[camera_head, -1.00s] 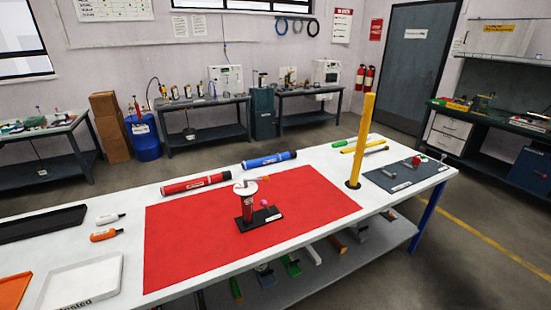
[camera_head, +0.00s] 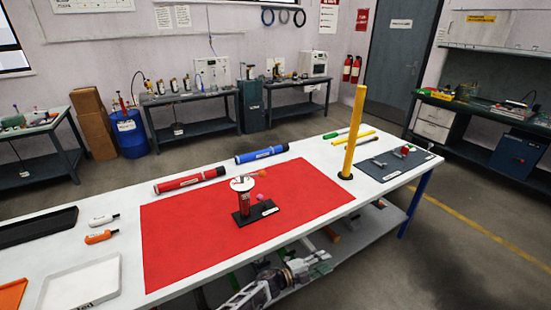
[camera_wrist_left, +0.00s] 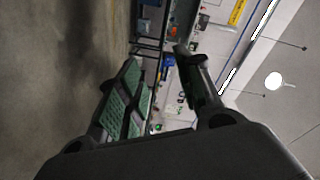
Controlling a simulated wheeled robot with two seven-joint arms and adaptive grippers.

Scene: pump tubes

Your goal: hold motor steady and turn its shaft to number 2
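The motor (camera_head: 244,203) is a small dark red upright cylinder on a black base plate (camera_head: 256,212), near the middle of the red mat. A white round dial (camera_head: 242,184) is on top, with an orange pointer-like part (camera_head: 259,174) beside it. A pink knob (camera_head: 263,197) is at its right. The dial numbers are too small to read. My left gripper (camera_head: 321,263) is in front of the table's near edge, apart from the motor. In the left wrist view its two fingers (camera_wrist_left: 160,88) are spread with nothing between them. My right gripper is not in view.
The red mat (camera_head: 190,250) is clear around the motor. A red tube (camera_head: 188,180) and a blue tube (camera_head: 262,154) lie behind it. A tall yellow post (camera_head: 354,130) stands at the right. A white tray (camera_head: 80,280) and a black tray (camera_head: 35,228) are at the left.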

